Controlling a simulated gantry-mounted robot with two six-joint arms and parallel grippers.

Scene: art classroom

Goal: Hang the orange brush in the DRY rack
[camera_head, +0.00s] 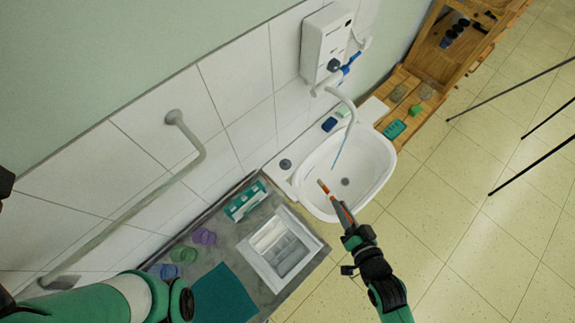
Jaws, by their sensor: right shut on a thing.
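My right gripper (346,214) is shut on the orange brush (326,191) and holds it over the front edge of the white sink. The brush points up and left toward the basin, and its rear part is hidden in the jaws. A teal rack (246,200) stands at the back of the grey counter, left of the sink and apart from the brush. Any lettering on it is too small to read, so I cannot tell if it is the DRY rack. My left arm shows at the lower left, but its gripper is not visible.
The sink (379,174) has a white tap (343,99) above it. On the counter are a white tray (255,262), a teal mat (225,294) and purple (203,236) and green (183,254) cups. A wall rail (128,218) runs behind. Wooden shelving stands beyond the sink.

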